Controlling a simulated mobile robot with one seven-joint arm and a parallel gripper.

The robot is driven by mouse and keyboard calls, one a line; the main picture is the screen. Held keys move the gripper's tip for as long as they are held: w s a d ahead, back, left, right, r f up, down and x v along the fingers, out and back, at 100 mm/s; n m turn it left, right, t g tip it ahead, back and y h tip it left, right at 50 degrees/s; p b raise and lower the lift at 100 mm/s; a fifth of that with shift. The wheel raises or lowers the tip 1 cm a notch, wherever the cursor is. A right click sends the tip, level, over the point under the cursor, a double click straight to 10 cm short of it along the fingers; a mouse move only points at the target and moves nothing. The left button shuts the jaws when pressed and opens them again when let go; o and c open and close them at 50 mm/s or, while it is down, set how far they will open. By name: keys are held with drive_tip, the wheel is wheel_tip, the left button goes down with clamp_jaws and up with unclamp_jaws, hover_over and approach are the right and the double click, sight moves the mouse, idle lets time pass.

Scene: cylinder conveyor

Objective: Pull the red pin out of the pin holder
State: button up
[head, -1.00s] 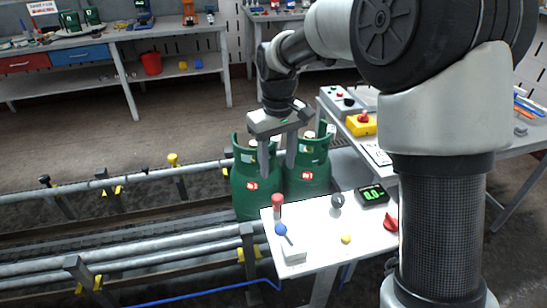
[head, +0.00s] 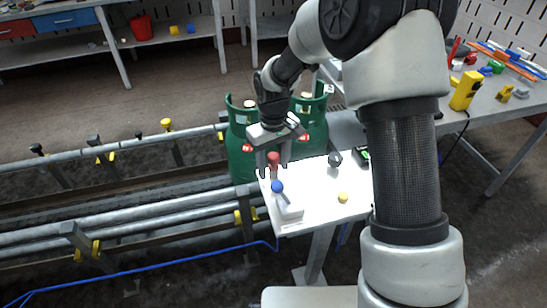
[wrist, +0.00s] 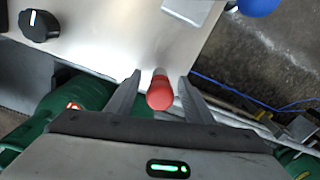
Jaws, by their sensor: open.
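The red pin (head: 273,158) stands upright near the back left corner of the white panel table (head: 325,208). In the wrist view the red pin's rounded top (wrist: 160,94) shows between the two fingers. My gripper (head: 273,172) is open, with one finger on each side of the pin, and a gap shows on both sides in the wrist view (wrist: 158,90). The pin holder is not clearly visible; the lower part of the pin is partly hidden.
A blue-topped joystick (head: 278,188) stands just in front of the pin. A black knob (head: 335,159) and a yellow button (head: 342,197) are on the same panel. Green gas cylinders (head: 241,150) stand close behind on the conveyor (head: 150,194).

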drive_tip(key=shift+f, duration=0.15)
clamp_jaws()
idle(0.4)
drive_tip(key=shift+r, duration=0.2)
drive_tip(key=shift+r+p, duration=0.65)
drive_tip(key=shift+r+p, duration=0.6)
drive_tip(key=shift+r, duration=0.15)
drive_tip(key=shift+r+p, duration=3.25)
drive_tip(key=shift+r, duration=1.3)
